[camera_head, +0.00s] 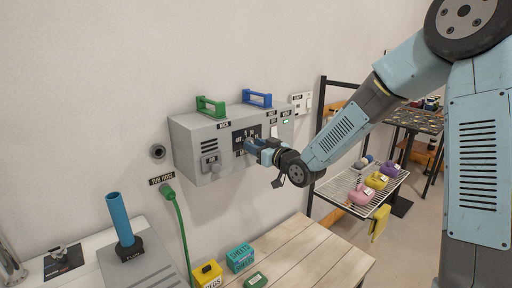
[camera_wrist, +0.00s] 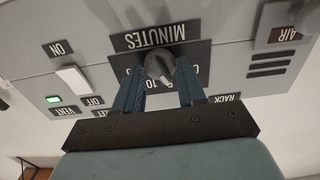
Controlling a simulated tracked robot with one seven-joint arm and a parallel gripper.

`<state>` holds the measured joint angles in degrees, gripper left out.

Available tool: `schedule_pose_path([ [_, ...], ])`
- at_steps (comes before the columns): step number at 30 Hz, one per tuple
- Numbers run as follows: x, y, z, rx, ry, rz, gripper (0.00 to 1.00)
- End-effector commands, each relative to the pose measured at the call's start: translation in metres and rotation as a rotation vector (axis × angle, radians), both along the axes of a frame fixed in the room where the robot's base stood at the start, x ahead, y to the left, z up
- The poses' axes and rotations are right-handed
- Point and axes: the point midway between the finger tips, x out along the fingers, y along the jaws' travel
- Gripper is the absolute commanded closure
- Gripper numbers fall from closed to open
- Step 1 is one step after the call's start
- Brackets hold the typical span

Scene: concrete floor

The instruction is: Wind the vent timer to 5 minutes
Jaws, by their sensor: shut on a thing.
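I cannot tell where the pointer stands. My gripper (camera_wrist: 159,76) is shut on the knob, one blue finger on each side. In the head view my gripper (camera_head: 256,147) is at the front of the grey wall box (camera_head: 210,130) and hides the knob.
A green light (camera_wrist: 53,99) is lit by the VENT label (camera_wrist: 63,112), near a white switch (camera_wrist: 72,80). A wooden table (camera_head: 310,255) lies below; a wire rack (camera_head: 345,190) stands right.

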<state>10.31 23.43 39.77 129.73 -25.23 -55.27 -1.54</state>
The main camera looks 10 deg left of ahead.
Motion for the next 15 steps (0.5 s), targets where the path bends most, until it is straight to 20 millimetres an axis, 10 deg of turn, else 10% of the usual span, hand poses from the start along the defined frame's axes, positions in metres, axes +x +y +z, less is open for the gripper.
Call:
schedule_pose_path([
  [7,0.0008,-0.0010,0.0001,0.000,0.000,-0.003,0.91],
  [8,0.0008,-0.0010,0.0001,0.000,0.000,-0.003,0.57],
  [15,0.0005,-0.0005,0.0000,0.000,0.000,-0.001,0.35],
])
